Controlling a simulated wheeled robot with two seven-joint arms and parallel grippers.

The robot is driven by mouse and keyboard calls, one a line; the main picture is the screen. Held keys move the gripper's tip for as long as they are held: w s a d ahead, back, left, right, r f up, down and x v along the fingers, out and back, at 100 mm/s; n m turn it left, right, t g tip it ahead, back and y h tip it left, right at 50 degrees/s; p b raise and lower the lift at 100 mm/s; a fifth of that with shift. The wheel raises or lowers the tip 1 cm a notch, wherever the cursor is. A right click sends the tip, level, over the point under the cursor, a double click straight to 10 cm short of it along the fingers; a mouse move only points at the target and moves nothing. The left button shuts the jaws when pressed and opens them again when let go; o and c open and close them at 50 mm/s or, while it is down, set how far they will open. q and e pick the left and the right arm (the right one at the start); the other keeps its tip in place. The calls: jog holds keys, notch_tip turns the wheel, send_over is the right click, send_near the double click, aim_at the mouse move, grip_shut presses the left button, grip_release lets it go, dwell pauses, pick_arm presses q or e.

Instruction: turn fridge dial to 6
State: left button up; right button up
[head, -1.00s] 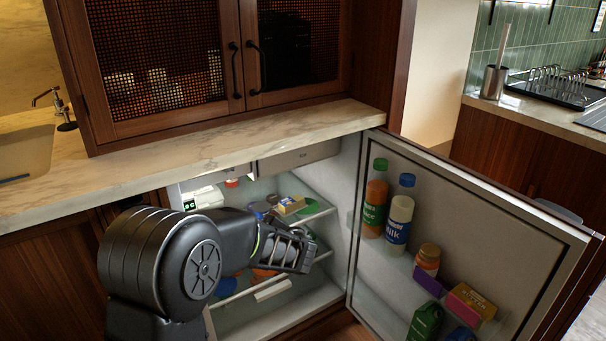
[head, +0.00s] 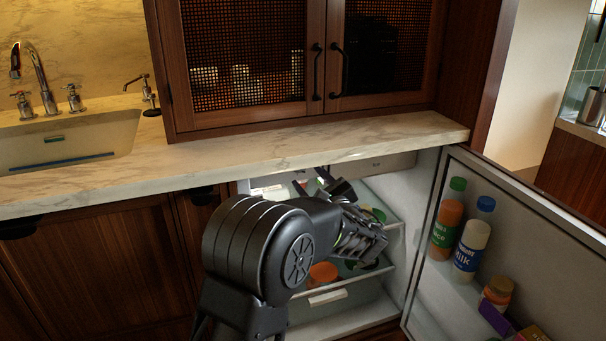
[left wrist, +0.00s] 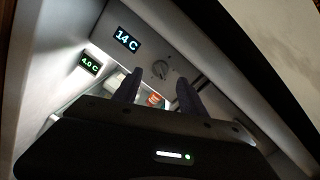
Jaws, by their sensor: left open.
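The fridge dial (left wrist: 160,69) is a small round grey knob on the light panel inside the fridge, seen in the left wrist view. Its number marks are too small to read. It lies just beyond the tips of my left gripper (left wrist: 157,88), between the two fingers in the picture. I see no clear contact. In the head view my left gripper (head: 331,182) reaches into the top of the open fridge, under the counter. It is open and empty. The dial is not visible in the head view. My right gripper is not in view.
A lit display (left wrist: 126,40) reads 14 C and a smaller display (left wrist: 90,64) reads 4.0 C. The marble counter (head: 300,148) overhangs the fridge. The fridge door (head: 530,240) stands open at right with bottles on it. An orange container (head: 322,273) sits on a shelf.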

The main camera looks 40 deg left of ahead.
aim_at(303, 172)
pick_arm(q)
jog(key=shift+x, duration=2.4)
jog(key=shift+d, duration=0.1)
jog(key=shift+c, duration=0.2)
grip_shut()
